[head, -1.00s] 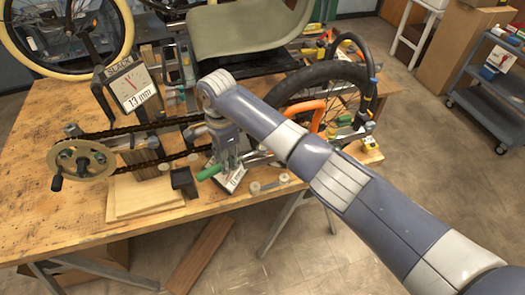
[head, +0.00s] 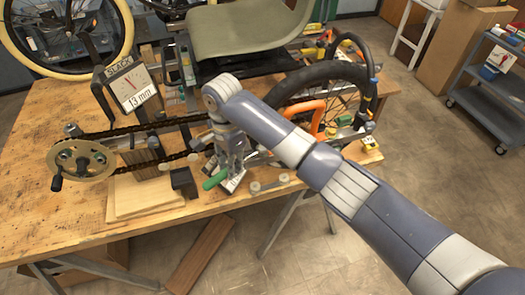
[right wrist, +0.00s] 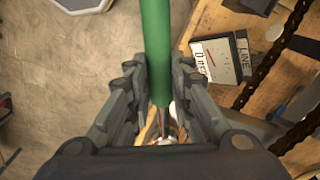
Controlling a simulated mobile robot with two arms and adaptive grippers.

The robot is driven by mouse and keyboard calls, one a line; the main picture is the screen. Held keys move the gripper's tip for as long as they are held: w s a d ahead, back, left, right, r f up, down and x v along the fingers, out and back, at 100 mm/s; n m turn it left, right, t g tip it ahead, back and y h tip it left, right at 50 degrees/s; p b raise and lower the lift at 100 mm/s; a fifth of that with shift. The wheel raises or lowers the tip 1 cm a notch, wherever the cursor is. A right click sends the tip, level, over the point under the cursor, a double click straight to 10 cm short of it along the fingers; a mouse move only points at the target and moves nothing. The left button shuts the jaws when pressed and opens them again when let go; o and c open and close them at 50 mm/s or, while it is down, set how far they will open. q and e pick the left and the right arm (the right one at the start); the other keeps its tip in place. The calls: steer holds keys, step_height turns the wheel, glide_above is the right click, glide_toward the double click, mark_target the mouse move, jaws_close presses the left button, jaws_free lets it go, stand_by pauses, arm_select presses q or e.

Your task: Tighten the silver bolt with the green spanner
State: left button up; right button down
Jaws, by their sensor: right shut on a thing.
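The green spanner (head: 214,180) is in my right gripper (head: 227,172), low over the front part of the table. In the right wrist view its green handle (right wrist: 156,50) runs down between the fingers of the right gripper (right wrist: 158,88), which is shut on it. A thin metal part and something small and red show below the handle, partly hidden by the gripper. I cannot make out the silver bolt for certain in either view. My left gripper is not in view.
A dial board (head: 132,88) marked SLACK reads 13 mm. A black chain (head: 120,130) runs from a chainwheel (head: 80,160) towards my right gripper. A black wheel (head: 318,78) and orange tube (head: 312,108) lie right of it.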

steer(key=shift+r, duration=0.2)
steer(key=shift+r, duration=3.35)
steer(key=shift+a, duration=0.1)
steer(key=shift+s+a+r, duration=1.5)
steer(key=shift+s+a, duration=0.2)
steer(key=shift+a, duration=0.05)
